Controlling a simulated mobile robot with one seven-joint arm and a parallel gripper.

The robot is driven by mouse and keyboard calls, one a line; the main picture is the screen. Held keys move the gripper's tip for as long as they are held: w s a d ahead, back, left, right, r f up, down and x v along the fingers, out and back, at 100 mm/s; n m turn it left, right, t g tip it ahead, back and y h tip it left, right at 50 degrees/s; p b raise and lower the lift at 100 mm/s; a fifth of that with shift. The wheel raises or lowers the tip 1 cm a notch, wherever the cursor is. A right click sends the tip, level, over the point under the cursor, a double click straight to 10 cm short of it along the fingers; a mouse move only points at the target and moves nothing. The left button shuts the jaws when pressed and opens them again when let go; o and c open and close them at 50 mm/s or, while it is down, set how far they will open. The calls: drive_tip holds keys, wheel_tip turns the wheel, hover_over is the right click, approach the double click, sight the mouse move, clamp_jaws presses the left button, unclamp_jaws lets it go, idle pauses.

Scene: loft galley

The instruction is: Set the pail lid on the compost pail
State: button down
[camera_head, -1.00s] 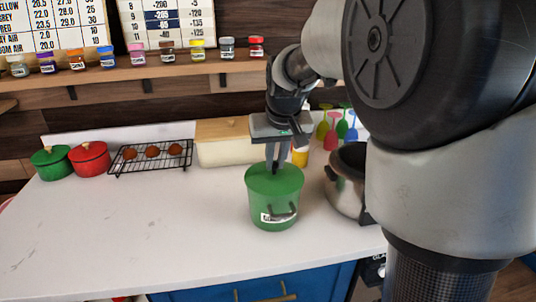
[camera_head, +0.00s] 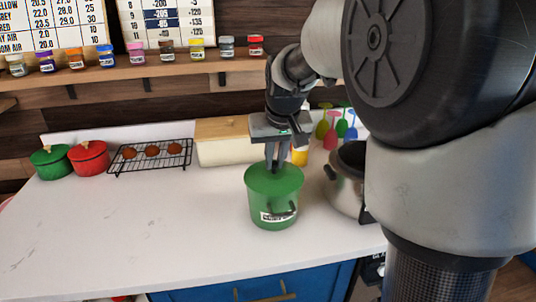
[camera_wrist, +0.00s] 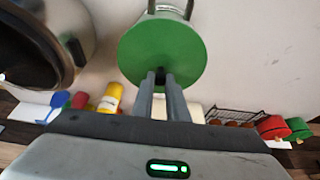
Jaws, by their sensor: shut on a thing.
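The green compost pail (camera_head: 268,208) stands upright on the white counter, with a dark handle and a label on its front. The round green pail lid (camera_head: 287,179) lies over the pail's top and looks level; I cannot tell whether it rests fully on the rim. My gripper (camera_head: 274,168) points down at the middle of the lid and is shut on its small dark knob. In the wrist view the lid (camera_wrist: 162,50) covers the pail's mouth, and my fingertips (camera_wrist: 161,76) close on the knob near the lid's lower middle.
A steel pot (camera_head: 345,180) stands close to the pail's right. A cream bin with a wooden top (camera_head: 222,152) and a yellow bottle (camera_head: 300,156) stand behind. A cooling rack (camera_head: 150,168), red pot (camera_head: 89,158) and green pot (camera_head: 50,162) are left. The front-left counter is clear.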

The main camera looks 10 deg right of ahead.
idle(0.4)
drive_tip(key=c, duration=1.2)
unclamp_jaws()
drive_tip(key=shift+r+p, duration=2.65)
drive_tip(key=shift+r, duration=0.8)
